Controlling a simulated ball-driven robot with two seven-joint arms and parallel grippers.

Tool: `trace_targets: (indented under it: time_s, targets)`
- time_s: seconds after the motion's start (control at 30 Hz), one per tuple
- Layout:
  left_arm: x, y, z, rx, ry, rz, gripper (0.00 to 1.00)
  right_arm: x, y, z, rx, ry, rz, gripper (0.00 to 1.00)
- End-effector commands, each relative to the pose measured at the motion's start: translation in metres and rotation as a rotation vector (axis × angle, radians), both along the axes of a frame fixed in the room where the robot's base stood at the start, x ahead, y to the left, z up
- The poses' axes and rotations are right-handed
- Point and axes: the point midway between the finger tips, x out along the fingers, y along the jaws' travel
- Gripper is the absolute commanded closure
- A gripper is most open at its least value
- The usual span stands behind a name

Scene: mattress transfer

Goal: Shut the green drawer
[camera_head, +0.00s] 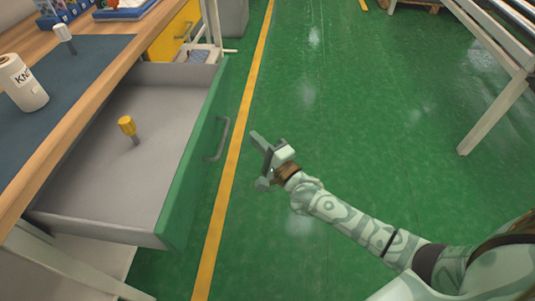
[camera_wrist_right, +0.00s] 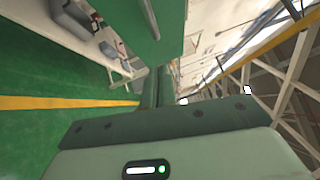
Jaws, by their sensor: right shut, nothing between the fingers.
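The green drawer (camera_head: 195,150) is pulled out from under the workbench at the left, its green front facing right. A grey bar handle (camera_head: 218,140) is on that front. A yellow-topped peg-like thing (camera_head: 128,127) stands inside on the grey drawer floor. My right gripper (camera_head: 256,137) is shut and empty, a short way right of the handle and apart from it in the head view. In the right wrist view the drawer front (camera_wrist_right: 115,22) and its handle (camera_wrist_right: 151,18) show beyond my fingers (camera_wrist_right: 158,88). My left gripper is not in view.
The wooden workbench (camera_head: 90,90) holds a dark mat, a white labelled roll (camera_head: 22,84) and a white-topped tool (camera_head: 64,37). A yellow drawer (camera_head: 174,33) is farther back. Green floor with a yellow line (camera_head: 235,150) is open at right, up to a metal frame (camera_head: 495,112).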

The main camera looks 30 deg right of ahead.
Motion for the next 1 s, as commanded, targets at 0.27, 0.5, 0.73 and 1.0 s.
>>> trace_targets:
  time_s: [0.27,0.5,0.73,1.0]
  targets:
    - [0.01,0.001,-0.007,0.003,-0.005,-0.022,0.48,0.03,0.027,0.006,0.002,0.001,-0.001,1.0]
    - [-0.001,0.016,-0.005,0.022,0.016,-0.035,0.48,0.036,0.035,0.009,-0.002,0.001,-0.001,1.0]
    - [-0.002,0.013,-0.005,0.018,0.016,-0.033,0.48,0.036,0.035,0.009,-0.003,0.0,0.0,1.0]
    - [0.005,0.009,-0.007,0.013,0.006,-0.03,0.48,0.039,0.041,0.009,-0.002,0.001,0.0,1.0]
